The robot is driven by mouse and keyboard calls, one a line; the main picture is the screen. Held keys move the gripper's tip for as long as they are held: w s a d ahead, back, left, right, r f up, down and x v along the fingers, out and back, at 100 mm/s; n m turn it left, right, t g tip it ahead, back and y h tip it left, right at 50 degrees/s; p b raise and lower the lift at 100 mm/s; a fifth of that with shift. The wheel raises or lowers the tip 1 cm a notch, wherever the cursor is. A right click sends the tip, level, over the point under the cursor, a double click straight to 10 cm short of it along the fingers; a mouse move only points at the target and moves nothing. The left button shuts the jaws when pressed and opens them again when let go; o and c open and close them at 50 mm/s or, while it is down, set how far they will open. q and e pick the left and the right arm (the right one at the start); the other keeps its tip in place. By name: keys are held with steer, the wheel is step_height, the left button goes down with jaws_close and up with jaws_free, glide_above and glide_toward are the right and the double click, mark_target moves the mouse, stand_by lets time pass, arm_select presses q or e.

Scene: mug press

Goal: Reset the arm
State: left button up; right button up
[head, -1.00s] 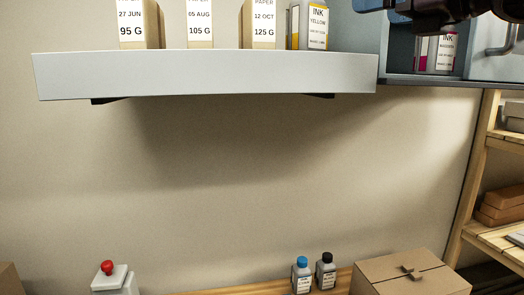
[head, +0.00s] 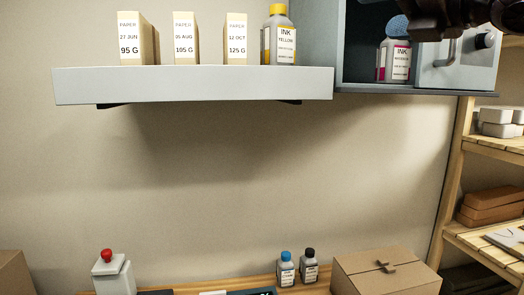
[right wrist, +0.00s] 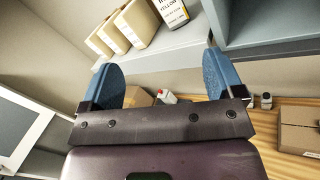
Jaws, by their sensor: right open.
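My right gripper (right wrist: 160,72) is open and empty in the right wrist view, its two blue fingers spread apart below the wall shelf. In the head view my dark right arm is cut off by the top right edge, with a blue fingertip (head: 397,27) in front of the open wall cabinet (head: 360,88). Inside the cabinet stands a magenta ink bottle (head: 394,62), partly behind that fingertip. My left gripper is in neither view.
The grey wall shelf (head: 190,85) holds paper packs (head: 186,40) and a yellow ink bottle (head: 280,40). Below, a counter carries a red-knobbed container (head: 112,272), two small bottles (head: 286,270) and a cardboard box (head: 385,273). A wooden rack (head: 455,190) stands right. The wall between is clear.

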steer(key=w+a+f+m+t+y, duration=0.25)
steer(key=w+f+m, duration=0.45)
steer(key=f+m, duration=0.45)
steer(key=w+d+f+m+h, duration=0.1)
steer(key=d+f+m+h, duration=0.15)
steer(key=f+m, duration=0.8)
steer(key=w+d+f+m+h, duration=0.2)
steer(key=d+f+m, duration=0.15)
steer(key=f, duration=1.35)
steer(key=s+d+f+m+g+h, duration=0.1)
steer(key=s+f+m+h, duration=0.15)
steer(key=f, duration=0.55)
steer(key=s+d+f+m+h, duration=0.1)
steer(key=s+d+f+m, duration=0.2)
steer(key=f, duration=0.5)
steer(key=s+f+m+g+h, duration=0.15)
steer(key=s+f, duration=0.25)
steer(key=f, duration=0.4)
steer(key=s+d+f+m+g+h+b, duration=0.1)
steer(key=s+f+m, duration=0.4)
steer(key=s+f, duration=1.2)
steer(key=s+d+g+h, duration=0.1)
steer(key=s+g+h, duration=0.1)
steer(key=s, duration=0.2)
steer(key=shift+d+f+g+h, duration=0.2)
steer(key=shift+f+g+h, duration=0.1)
steer(key=shift+f+g, duration=0.1)
